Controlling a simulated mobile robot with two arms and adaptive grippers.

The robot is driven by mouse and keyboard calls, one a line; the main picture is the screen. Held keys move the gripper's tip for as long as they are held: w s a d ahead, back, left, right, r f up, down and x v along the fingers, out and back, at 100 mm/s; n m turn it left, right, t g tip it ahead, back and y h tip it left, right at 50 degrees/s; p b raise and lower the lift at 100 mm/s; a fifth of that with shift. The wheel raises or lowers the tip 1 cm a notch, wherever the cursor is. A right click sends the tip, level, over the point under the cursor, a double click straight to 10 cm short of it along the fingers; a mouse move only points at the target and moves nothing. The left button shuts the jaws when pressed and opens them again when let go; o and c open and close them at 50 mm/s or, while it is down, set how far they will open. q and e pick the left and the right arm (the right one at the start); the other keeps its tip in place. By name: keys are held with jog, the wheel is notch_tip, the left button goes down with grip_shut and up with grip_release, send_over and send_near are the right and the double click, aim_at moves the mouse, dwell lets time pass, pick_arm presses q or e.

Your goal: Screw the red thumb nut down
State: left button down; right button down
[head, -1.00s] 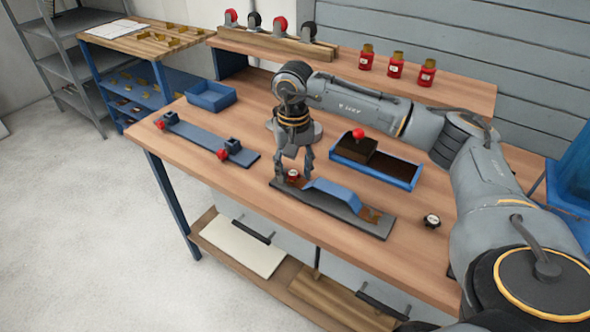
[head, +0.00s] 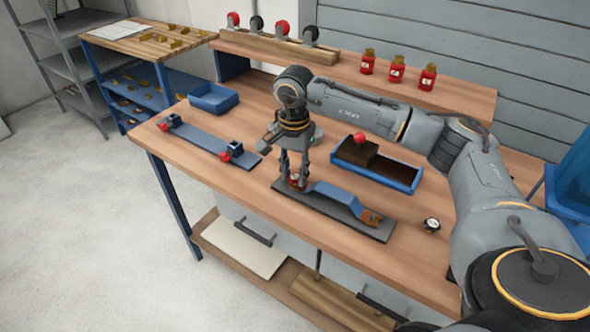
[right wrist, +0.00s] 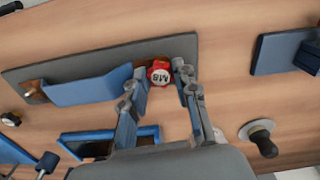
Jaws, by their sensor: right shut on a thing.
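The red thumb nut (head: 293,182) is at the left end of a dark grey base plate (head: 345,222), beside a blue bent strap (head: 336,195). In the right wrist view the red thumb nut (right wrist: 160,73) shows its white top marked M8. My right gripper (head: 295,184) points down over it and is shut on it, one fingertip on each side. The right gripper (right wrist: 162,76) partly covers the nut's sides. The stud under the nut is hidden. My left gripper is not in view.
A blue tray (head: 408,184) with a dark block and red knob lies behind the plate. A grey-blue strip with red knobs (head: 195,140) lies to the left. A small round gauge (head: 432,225) sits at right. Red bottles (head: 397,70) stand on the back shelf.

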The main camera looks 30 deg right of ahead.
aim_at(294, 179)
jog(key=m, duration=0.3)
jog(key=c, duration=1.5)
grip_release()
jog(key=shift+a+m, duration=0.1)
jog(key=shift+m, duration=0.6)
jog(key=o, duration=0.6)
jog(key=shift+w, duration=0.1)
jog(key=shift+c, duration=0.2)
jog(key=o, duration=0.4)
jog(key=shift+r+p, duration=1.35)
jog(key=shift+r, duration=0.3)
jog(key=shift+r+p, duration=1.25)
jog(key=shift+r, duration=0.7)
jog(key=shift+f, duration=0.1)
